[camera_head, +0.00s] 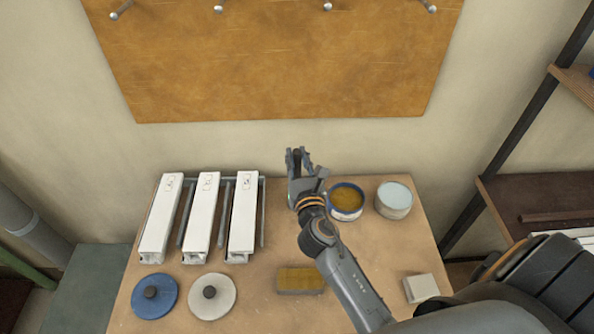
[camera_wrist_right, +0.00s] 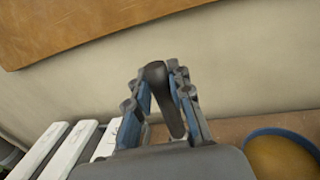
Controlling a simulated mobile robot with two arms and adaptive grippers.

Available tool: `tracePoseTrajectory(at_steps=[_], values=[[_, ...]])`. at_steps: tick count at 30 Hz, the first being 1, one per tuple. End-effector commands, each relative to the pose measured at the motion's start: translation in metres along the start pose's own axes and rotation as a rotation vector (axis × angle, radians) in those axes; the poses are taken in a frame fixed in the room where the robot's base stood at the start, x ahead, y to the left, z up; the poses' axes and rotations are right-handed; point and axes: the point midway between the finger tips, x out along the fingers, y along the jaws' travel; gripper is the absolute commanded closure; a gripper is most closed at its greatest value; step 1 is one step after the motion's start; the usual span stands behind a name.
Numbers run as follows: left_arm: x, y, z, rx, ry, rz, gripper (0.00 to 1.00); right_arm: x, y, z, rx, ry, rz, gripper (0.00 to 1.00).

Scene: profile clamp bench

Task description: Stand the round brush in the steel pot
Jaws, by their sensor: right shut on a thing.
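My right gripper (camera_head: 304,168) is raised over the back of the bench, left of two round pots. It also shows in the right wrist view (camera_wrist_right: 165,105), shut on a dark, long, round-ended thing (camera_wrist_right: 164,98). This could be the round brush, but no bristles show and I cannot tell for sure. One pot (camera_head: 346,213) has a blue rim and ochre contents; it also shows in the right wrist view (camera_wrist_right: 282,134). The other pot (camera_head: 394,213) is pale grey with a light top. I cannot tell whether either is the steel pot. My left gripper is not in view.
Three white profiles (camera_head: 203,215) lie on a grey rack at the left. A blue lid (camera_head: 168,298) and a pale lid (camera_head: 222,305) lie in front of them. A yellow-topped block (camera_head: 300,281) and a pale block (camera_head: 421,288) are near the front.

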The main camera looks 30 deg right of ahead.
Motion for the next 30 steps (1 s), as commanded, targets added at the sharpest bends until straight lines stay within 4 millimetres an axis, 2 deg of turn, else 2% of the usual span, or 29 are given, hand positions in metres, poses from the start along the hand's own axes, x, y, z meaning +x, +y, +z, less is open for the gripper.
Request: tracePoseTrajectory(at_steps=[1,5,11,18,19,21,22,30], values=[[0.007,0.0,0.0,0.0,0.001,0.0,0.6,-0.001,0.0,-0.013,0.002,0.005,-0.001,1.0],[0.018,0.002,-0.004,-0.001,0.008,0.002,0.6,-0.001,0.0,-0.03,0.003,0.003,-0.001,1.0],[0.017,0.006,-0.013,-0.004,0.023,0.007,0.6,-0.001,0.0,-0.031,0.001,0.002,0.001,1.0],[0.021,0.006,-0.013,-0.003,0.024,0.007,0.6,-0.001,0.0,-0.036,0.001,0.002,0.001,1.0],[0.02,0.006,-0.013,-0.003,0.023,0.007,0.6,-0.001,0.0,-0.034,0.001,0.002,0.0,0.74],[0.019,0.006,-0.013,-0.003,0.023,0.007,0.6,-0.001,0.0,-0.034,0.001,0.002,0.0,0.59],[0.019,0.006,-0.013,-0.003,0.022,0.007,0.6,-0.001,0.0,-0.034,0.001,0.002,0.0,0.57],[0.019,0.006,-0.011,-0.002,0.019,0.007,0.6,-0.001,0.0,-0.033,0.001,0.002,0.0,0.57]])
